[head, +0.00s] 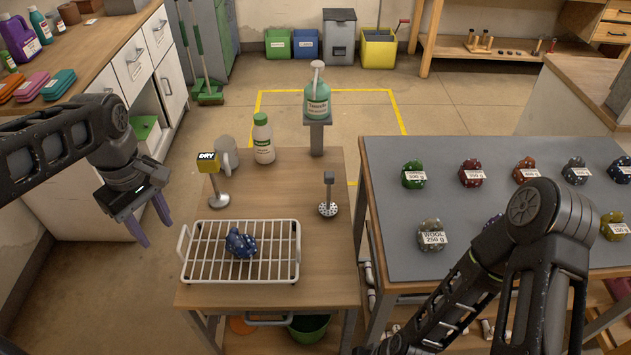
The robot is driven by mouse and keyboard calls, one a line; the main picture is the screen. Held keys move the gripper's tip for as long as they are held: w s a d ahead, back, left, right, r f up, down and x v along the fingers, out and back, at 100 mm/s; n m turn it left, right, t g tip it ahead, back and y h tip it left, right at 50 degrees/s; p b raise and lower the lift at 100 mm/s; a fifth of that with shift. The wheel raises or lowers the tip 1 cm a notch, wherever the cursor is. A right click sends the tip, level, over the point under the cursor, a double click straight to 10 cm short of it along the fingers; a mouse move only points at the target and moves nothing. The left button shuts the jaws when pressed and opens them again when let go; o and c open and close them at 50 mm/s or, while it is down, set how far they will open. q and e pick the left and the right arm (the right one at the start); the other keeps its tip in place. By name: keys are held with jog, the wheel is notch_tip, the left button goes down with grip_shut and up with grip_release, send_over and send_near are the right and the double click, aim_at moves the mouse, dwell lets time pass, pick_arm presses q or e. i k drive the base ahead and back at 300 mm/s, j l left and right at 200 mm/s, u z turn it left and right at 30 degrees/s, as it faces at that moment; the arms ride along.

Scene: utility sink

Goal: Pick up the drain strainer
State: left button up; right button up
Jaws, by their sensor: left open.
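A small round metal piece with dark holes and an upright grey post, which looks like the drain strainer (328,209), stands on the right part of the wooden table (330,265). It is uncovered and nothing touches it. My left gripper (156,232) is open and empty, with its two purple fingers pointing down beside the table's left edge. It is well to the left of the strainer, with the wire rack between them. My right arm comes in at the lower right, and its gripper is out of the picture.
The white wire rack (290,224) holds a blue speckled yarn ball (240,243). A DRY sign (208,163), a mug (227,155), a white bottle (263,140) and a pump bottle (317,97) stand behind. Several yarn balls sit on the grey-topped table (385,235). Table around the strainer is clear.

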aim_at(329, 209)
jog(key=i+l+z, duration=0.2)
jog(key=l+z, duration=0.2)
jog(key=i+l+z, duration=0.2)
jog(key=z, duration=0.25)
jog(key=l, duration=0.1)
